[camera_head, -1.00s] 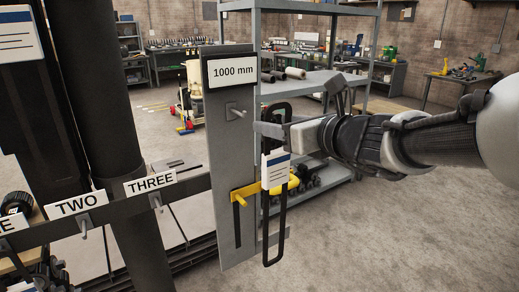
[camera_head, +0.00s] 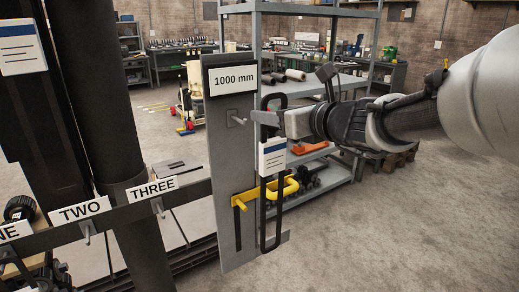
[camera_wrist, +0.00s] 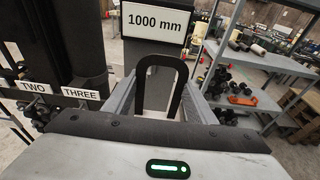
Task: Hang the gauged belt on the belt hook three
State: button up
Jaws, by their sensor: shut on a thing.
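The gauged belt (camera_head: 264,225) is a long, narrow black loop with a white and blue card (camera_head: 272,157) on it. My gripper (camera_head: 266,118) is shut on the belt near its top, and the belt hangs upright in front of the right edge of the gauge plate. In the wrist view the belt's top arch (camera_wrist: 160,60) stands between my fingers. Belt hook three (camera_head: 158,208) is a bare grey peg under the label THREE (camera_head: 153,188), to the left of the plate.
The grey gauge plate (camera_head: 229,160) is marked 1000 mm and has a peg (camera_head: 236,119) and a yellow slider (camera_head: 246,197). I cannot tell whether the belt clears the slider. Hook two (camera_head: 86,232) is further left on the rail. A shelf rack (camera_head: 318,90) stands behind.

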jog(key=w+a+r+p, duration=0.1)
jog(key=w+r+p, duration=0.3)
jog(key=w+r, duration=0.1)
jog(key=shift+w+a, duration=0.15)
jog(key=shift+w, duration=0.3)
dwell(0.7)
dwell(0.9)
